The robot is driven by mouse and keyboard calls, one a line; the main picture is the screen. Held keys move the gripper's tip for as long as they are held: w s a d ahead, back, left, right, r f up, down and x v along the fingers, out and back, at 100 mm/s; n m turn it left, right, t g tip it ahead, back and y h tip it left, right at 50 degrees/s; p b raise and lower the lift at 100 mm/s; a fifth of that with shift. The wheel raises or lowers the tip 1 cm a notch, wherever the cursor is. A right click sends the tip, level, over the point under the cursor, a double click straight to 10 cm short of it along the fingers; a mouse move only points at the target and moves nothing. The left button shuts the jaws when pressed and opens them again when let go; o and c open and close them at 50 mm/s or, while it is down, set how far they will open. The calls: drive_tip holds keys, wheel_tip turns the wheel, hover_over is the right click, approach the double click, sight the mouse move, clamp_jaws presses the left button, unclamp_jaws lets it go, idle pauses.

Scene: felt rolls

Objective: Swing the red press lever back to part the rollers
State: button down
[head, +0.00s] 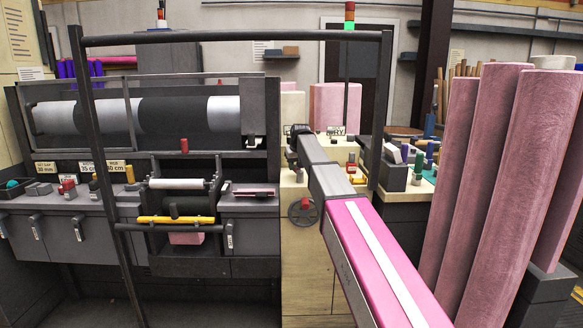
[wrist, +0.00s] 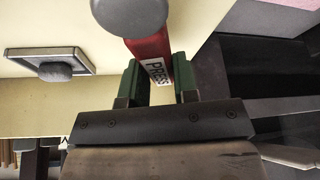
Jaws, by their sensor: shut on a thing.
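The red press lever (wrist: 150,48) shows in the wrist view, with a grey round knob (wrist: 128,15) at its end and a white PRESS label on its side. My gripper (wrist: 158,82) has its green-padded fingers on either side of the lever and is shut on it. In the head view my gripper (head: 294,150) is at the right end of the machine, and the lever cannot be made out there. Any gap between rollers cannot be told.
A dark upright frame (head: 235,38) spans the front. A handwheel (head: 304,211) is below my gripper. Tall pink felt rolls (head: 520,180) stand at the right. A side bench (head: 420,185) holds small coloured items. A grey plate with a round knob (wrist: 52,68) is left of the lever.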

sight(300, 169)
drive_tip(key=shift+w+d+m+h, duration=0.1)
drive_tip(key=shift+d+m+h, duration=0.15)
drive_tip(key=shift+d+m, duration=0.35)
drive_tip(key=shift+w+d+m+h, duration=0.1)
drive_tip(key=shift+d+m+h, duration=0.15)
drive_tip(key=shift+m, duration=0.55)
drive_tip(key=c, duration=0.9)
unclamp_jaws()
drive_tip(key=v, duration=1)
drive_tip(key=shift+s+r, duration=0.25)
drive_tip(key=shift+r, duration=0.1)
drive_tip(key=shift+s, duration=0.1)
